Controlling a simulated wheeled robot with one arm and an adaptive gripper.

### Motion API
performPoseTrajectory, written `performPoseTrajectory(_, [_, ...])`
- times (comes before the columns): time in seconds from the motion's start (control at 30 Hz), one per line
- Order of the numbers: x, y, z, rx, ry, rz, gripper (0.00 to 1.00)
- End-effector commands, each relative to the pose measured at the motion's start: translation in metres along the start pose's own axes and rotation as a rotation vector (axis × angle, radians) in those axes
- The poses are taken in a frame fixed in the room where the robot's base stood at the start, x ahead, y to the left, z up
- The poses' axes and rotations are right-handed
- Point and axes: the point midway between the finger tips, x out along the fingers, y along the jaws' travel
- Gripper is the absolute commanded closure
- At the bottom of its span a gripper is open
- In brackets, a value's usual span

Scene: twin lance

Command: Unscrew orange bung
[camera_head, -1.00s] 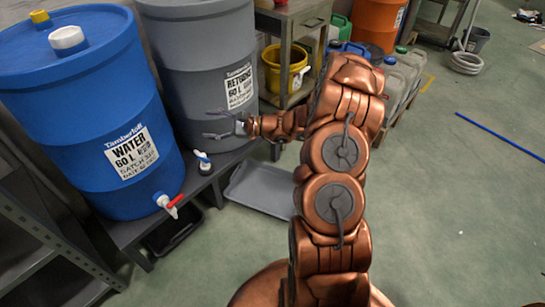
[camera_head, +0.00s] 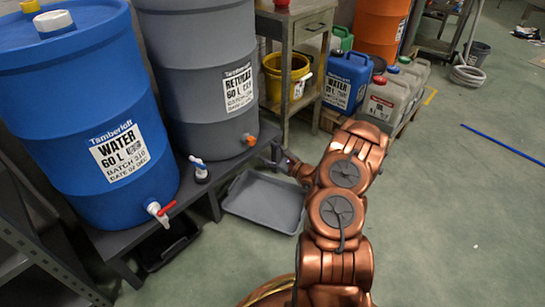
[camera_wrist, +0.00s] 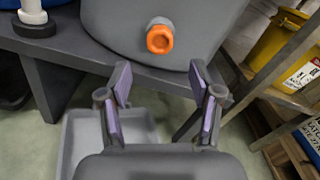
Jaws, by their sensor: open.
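The orange bung (camera_head: 249,140) sits low on the front of the grey returns drum (camera_head: 206,80), near its bottom edge. In the wrist view the orange bung (camera_wrist: 160,40) shows as a round orange cap with a recessed centre on a grey neck, facing me. My gripper (camera_wrist: 159,84) is open and empty, its two purple-padded fingers spread. The bung lies beyond the fingertips and roughly between them, apart from both. In the head view my gripper (camera_head: 279,152) is small and partly hidden by my own arm, to the right of the bung.
The drums stand on a low dark bench (camera_head: 150,218). A grey tray (camera_head: 262,202) lies on the floor below. A shelf (camera_head: 300,22) is at right.

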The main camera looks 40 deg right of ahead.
Motion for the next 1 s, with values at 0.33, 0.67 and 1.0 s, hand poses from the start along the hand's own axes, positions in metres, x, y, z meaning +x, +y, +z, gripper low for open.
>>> performPoseTrajectory(0.33, [0.038,0.001,-0.001,-0.003,-0.002,0.001,0.36])
performPoseTrajectory(0.67, [0.07,0.001,-0.001,-0.002,-0.001,0.002,0.36])
performPoseTrajectory(1.0, [0.081,0.0,0.001,-0.001,-0.001,-0.001,0.36])
